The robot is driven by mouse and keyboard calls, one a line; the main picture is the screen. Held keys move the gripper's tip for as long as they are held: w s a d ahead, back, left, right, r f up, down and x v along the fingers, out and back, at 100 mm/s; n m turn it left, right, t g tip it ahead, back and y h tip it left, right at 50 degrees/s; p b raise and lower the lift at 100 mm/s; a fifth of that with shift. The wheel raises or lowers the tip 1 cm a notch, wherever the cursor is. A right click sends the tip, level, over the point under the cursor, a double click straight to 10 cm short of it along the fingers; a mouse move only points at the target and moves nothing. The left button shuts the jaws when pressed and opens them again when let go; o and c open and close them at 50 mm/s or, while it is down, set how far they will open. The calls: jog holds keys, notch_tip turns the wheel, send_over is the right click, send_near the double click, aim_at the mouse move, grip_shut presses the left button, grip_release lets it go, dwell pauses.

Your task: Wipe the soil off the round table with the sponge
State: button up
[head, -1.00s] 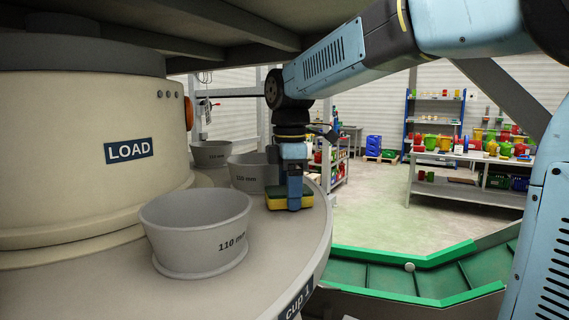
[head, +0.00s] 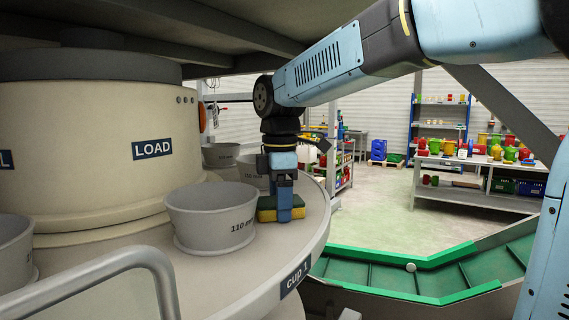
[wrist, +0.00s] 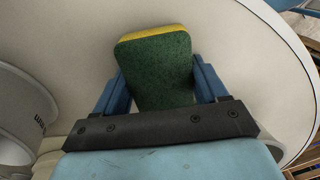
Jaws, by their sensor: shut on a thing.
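The round table (head: 313,236) is a pale grey disc around a cream central drum, with a "cup 1" label on its rim. My gripper (head: 284,213) points down over its right part, shut on a yellow and green sponge (head: 266,214). The sponge is at the table top or just above it; contact is hard to tell. In the wrist view the sponge (wrist: 155,70) sits between the blue fingers of my gripper (wrist: 158,88), green face toward me. I cannot make out any soil on the visible table top; the part under the sponge is hidden.
A grey cup (head: 210,218) marked 110 mm stands just left of the sponge, with more cups behind and one at the left edge. A grey rail (head: 110,265) crosses the lower left. A green-edged conveyor (head: 400,278) lies right of the table.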

notch_tip(320, 180, up, 8)
jog(key=shift+r, duration=0.1)
dwell(0.5)
